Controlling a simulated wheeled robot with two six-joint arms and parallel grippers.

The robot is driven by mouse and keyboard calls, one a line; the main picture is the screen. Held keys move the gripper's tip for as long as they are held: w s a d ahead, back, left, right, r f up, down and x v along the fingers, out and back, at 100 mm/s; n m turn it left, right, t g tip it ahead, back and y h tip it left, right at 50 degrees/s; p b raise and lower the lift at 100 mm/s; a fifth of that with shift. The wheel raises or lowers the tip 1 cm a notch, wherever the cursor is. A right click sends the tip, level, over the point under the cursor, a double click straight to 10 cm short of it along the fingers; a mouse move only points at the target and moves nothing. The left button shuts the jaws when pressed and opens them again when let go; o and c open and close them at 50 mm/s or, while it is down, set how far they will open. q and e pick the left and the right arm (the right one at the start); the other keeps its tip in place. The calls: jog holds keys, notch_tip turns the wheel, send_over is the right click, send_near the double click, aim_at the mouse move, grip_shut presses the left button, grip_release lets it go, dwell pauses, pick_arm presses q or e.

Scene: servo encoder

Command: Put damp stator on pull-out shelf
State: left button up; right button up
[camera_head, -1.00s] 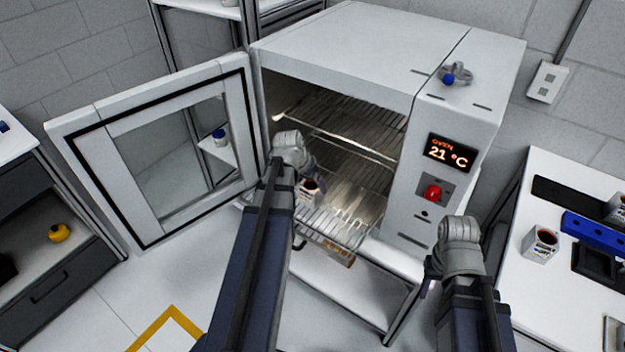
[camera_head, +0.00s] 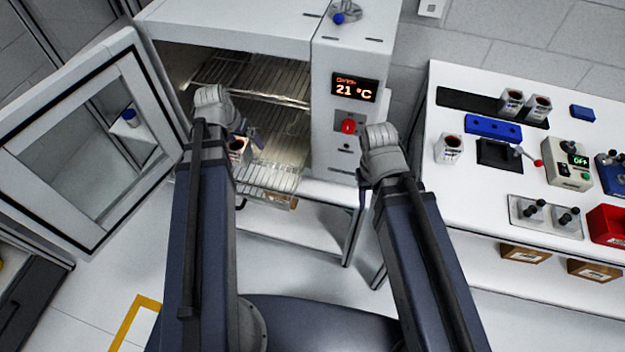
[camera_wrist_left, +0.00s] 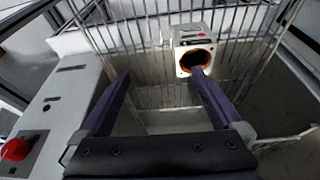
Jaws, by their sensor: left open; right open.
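A white stator with an orange ring and dark bore (camera_wrist_left: 196,58) stands on the wire pull-out shelf (camera_wrist_left: 135,62) in the left wrist view. In the head view the stator (camera_head: 237,150) is partly hidden by my left wrist, on the front part of the lower shelf (camera_head: 272,178), which sticks out of the open oven. My left gripper (camera_wrist_left: 158,75) is open above the shelf. Its right finger overlaps the stator's near rim; I cannot tell if they touch. The left finger is clear of it. My right gripper (camera_head: 368,178) is empty in front of the oven's right side, its fingertips mostly hidden.
The oven door (camera_head: 85,140) stands open at the left. The oven's control panel (camera_head: 350,110) is to the right of the opening. A white bench (camera_head: 470,190) at right holds similar stators (camera_head: 449,148), a blue block (camera_head: 493,127) and several devices. The floor in front is clear.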

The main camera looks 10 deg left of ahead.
pick_arm(q)
jog(key=s+d+m+g+y, duration=0.1)
jog(key=s+d, duration=0.5)
jog(key=d, duration=0.6)
jog(key=s+d+m+g+y, duration=0.1)
jog(key=s+d+g, duration=0.2)
jog(key=d, duration=1)
jog(key=s+f, duration=0.1)
jog(key=s, duration=0.2)
jog(key=shift+d, duration=0.1)
